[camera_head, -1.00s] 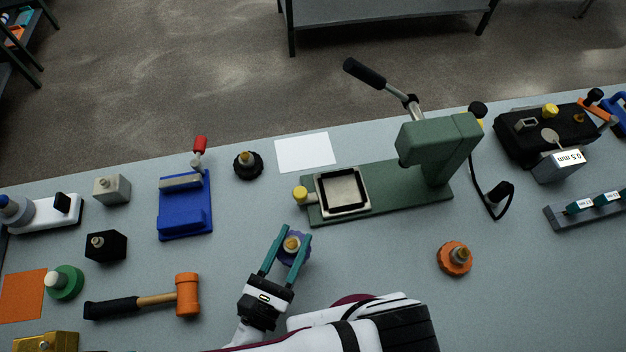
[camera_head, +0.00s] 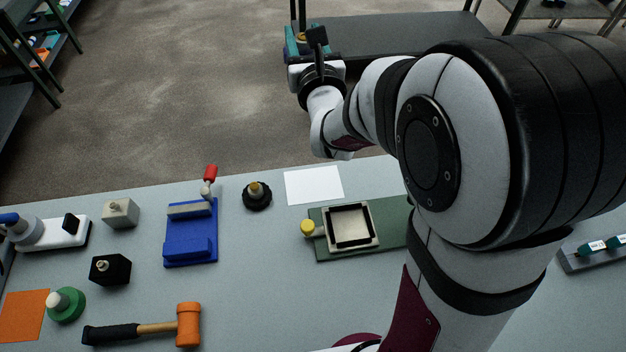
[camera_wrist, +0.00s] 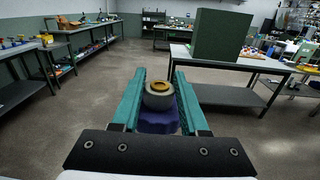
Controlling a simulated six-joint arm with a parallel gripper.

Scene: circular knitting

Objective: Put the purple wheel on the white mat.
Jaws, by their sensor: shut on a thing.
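The purple wheel (camera_wrist: 159,119) is between the teal fingers of my gripper (camera_wrist: 159,100) in the wrist view; its grey and brass hub faces up. My gripper is shut on it. In the head view my gripper (camera_head: 304,42) is raised high, beyond the far edge of the table in the picture, and the wheel is mostly hidden behind the wrist. The white mat (camera_head: 314,185) lies flat and bare near the table's far edge, below my gripper in the picture.
A black wheel (camera_head: 257,196) sits just left of the mat. The green press base (camera_head: 325,245) is right below the mat. A blue fixture (camera_head: 190,232) with a red-tipped lever stands at left. My arm hides much of the right side. An orange-headed mallet (camera_head: 188,324) lies in front.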

